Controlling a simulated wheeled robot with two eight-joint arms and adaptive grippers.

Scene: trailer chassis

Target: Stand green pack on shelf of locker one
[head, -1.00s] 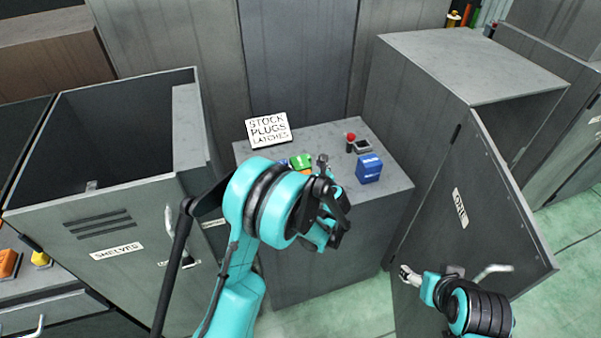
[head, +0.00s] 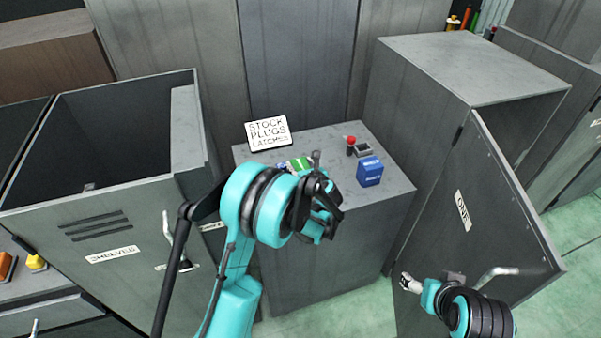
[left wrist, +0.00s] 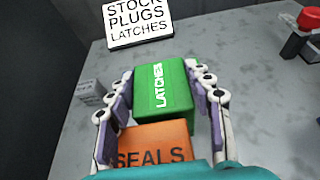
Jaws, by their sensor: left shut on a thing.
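The green pack (head: 301,164), marked LATCHES, is on or just above the grey cabinet top; which, I cannot tell. My left gripper (left wrist: 163,98) is shut on it, with a finger on each side of the pack in the left wrist view. In the head view my left arm partly covers it. Locker one (head: 470,70) stands at the right with its door (head: 480,215), labelled ONE, swung open; its shelf is hidden. My right gripper (head: 408,283) is in front of that door, its jaws too small to judge.
An orange SEALS pack (left wrist: 152,143) sits close in front of the green pack. A blue pack (head: 369,172) and a red-knobbed device (head: 357,146) are to the right on the cabinet top (head: 395,190). A sign (head: 268,131) stands behind. The SHELVES locker (head: 110,225) is at left.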

